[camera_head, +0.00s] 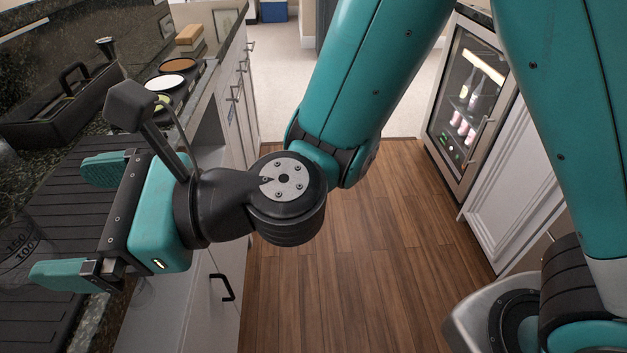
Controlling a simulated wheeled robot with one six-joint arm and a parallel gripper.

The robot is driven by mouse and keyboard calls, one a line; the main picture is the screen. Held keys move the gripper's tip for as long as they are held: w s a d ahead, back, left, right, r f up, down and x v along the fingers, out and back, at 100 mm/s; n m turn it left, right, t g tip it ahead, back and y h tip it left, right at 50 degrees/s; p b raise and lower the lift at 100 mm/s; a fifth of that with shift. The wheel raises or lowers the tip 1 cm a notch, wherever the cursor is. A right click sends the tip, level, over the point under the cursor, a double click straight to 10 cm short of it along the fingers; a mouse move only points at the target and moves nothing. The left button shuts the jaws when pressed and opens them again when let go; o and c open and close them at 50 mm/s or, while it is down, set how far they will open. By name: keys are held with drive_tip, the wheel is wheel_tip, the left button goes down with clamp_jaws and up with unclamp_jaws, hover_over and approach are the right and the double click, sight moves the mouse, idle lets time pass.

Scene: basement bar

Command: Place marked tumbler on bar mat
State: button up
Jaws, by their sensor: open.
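The marked tumbler (17,262) is clear glass with dark markings, at the left edge of the view and partly cut off by it. It appears upright on the dark ribbed bar mat (52,192), but its base is hard to make out. My gripper (60,222) is over the counter at the left. Its two teal fingers are wide apart, with nothing seen held between them. The tumbler is just beyond the fingers to the left, nearer the lower finger. The gripper body hides part of the mat.
A black caddy (52,118) with a handle stands behind the mat. Dishes with a white filling (165,82), a brown filling (178,65) and lime lie at the back. A jigger (106,47) is near them. Wooden floor (370,260) is clear beside the counter; a glass-door fridge (467,105) stands right.

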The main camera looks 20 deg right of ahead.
drive_tip(key=s+d+f+n+g+h, duration=0.1)
drive_tip(key=d+n+h, duration=0.5)
drive_tip(key=d+n, duration=0.7)
drive_tip(key=s+d+f+n+g+h, duration=0.1)
drive_tip(key=s+d+n+g+h, duration=0.1)
drive_tip(key=d+n+h, duration=0.5)
drive_tip(key=d+n, duration=0.5)
drive_tip(key=d, duration=0.1)
drive_tip(key=shift+s+d+n, duration=0.15)
drive_tip(key=shift+d+n, duration=0.25)
drive_tip(key=shift+f, duration=0.1)
